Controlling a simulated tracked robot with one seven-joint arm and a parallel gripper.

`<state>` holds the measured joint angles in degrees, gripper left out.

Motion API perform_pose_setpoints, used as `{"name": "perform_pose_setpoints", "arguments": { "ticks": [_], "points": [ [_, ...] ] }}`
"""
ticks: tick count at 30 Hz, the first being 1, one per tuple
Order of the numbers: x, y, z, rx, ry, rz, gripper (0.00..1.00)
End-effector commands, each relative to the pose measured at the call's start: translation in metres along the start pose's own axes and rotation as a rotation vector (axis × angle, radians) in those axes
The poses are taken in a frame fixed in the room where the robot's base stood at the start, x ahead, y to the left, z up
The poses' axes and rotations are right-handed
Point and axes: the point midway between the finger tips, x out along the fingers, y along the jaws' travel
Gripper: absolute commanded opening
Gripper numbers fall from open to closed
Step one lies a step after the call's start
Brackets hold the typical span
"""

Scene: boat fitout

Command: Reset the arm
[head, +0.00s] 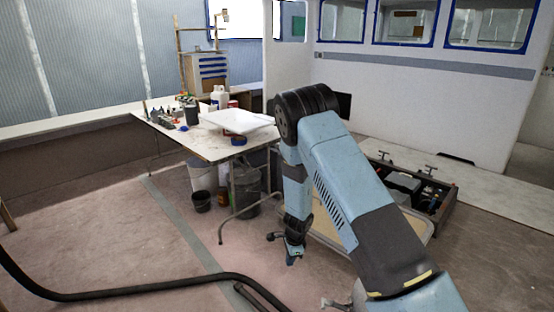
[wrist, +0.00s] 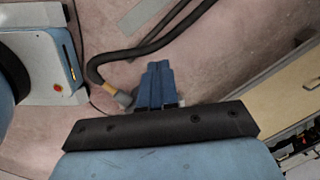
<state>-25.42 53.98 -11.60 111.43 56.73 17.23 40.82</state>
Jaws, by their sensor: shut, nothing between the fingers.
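My arm, blue and dark grey, rises from the lower right of the head view, bends at a high elbow and hangs down in front of the table. My gripper (head: 291,258) points down at its end, small in the head view. In the wrist view my gripper (wrist: 157,66) shows as blue fingers pressed together, with nothing between them. It hangs above the pinkish floor, apart from the things around it.
A work table (head: 205,140) with a white tray (head: 238,121) stands behind my arm, with buckets (head: 203,176) beneath. A black hose (head: 130,291) crosses the floor; it also shows in the wrist view (wrist: 140,50). An open tool box (head: 440,205) lies at right.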

Motion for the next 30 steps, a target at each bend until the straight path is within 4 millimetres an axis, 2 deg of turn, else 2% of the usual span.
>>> {"name": "perform_pose_setpoints", "arguments": {
  "ticks": [1, 3, 9, 14, 23, 30],
  "points": [
    [-0.021, -0.006, 0.001, -0.023, -0.014, -0.017, 0.0],
    [-0.047, -0.01, 0.004, -0.063, -0.033, -0.031, 0.0],
    [-0.12, -0.016, 0.006, -0.178, -0.073, -0.077, 0.0],
    [-0.177, -0.013, 0.006, -0.274, -0.095, -0.114, 0.0],
    [-0.278, 0.007, 0.001, -0.459, -0.104, -0.183, 0.0],
    [-0.351, 0.036, -0.005, -0.608, -0.084, -0.233, 0.0]
  ]
}}
